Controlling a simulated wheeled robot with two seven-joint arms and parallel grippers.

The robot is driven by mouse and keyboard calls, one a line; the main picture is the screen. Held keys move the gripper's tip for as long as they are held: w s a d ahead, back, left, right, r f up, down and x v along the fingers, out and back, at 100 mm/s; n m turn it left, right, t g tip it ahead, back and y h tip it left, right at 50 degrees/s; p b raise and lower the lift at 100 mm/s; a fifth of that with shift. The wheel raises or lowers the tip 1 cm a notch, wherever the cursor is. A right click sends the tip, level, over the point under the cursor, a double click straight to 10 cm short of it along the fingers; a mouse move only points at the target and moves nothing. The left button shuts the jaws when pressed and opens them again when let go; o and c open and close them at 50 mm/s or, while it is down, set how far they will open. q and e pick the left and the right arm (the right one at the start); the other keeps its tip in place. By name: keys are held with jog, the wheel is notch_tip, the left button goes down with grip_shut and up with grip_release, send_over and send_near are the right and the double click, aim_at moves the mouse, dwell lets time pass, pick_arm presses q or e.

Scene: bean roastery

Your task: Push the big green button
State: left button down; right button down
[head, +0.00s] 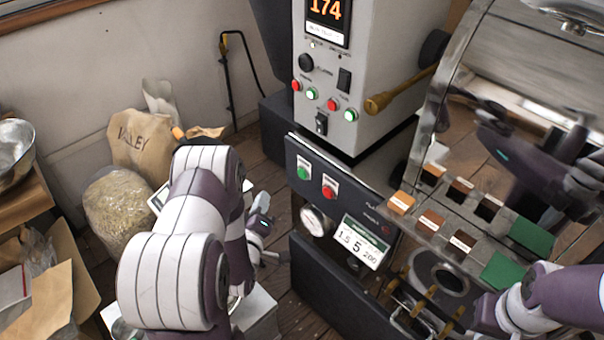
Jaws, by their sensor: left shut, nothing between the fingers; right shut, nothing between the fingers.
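The big green button (303,173) sits on the upper left of the dark front panel (340,190) of the roasting machine, beside a red button of similar size. My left gripper (279,257) is shut and empty, below and left of the green button and apart from the panel. Part of it is hidden by my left forearm. My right arm comes in at the lower right corner; its gripper is not visible.
A red button (328,187) is right of the green one. Small lit green and red buttons are on the grey cabinet (375,60) above. Sacks (140,140) stand left.

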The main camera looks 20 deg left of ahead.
pick_arm(q)
jog(key=shift+d, duration=0.1)
jog(key=b, duration=0.2)
send_near(296, 167)
jog(key=shift+a+x, duration=0.25)
jog(key=shift+x, duration=1.35)
dwell(0.8)
jog(key=shift+w+d, duration=0.1)
jog(key=shift+w, duration=0.25)
jog(key=shift+w+d, duration=0.2)
jog(key=shift+w, duration=0.15)
dwell(0.5)
jog(key=shift+s+a, duration=0.1)
jog(key=shift+s, duration=0.05)
jog(key=shift+s+a, duration=0.25)
jog(key=shift+s, duration=0.35)
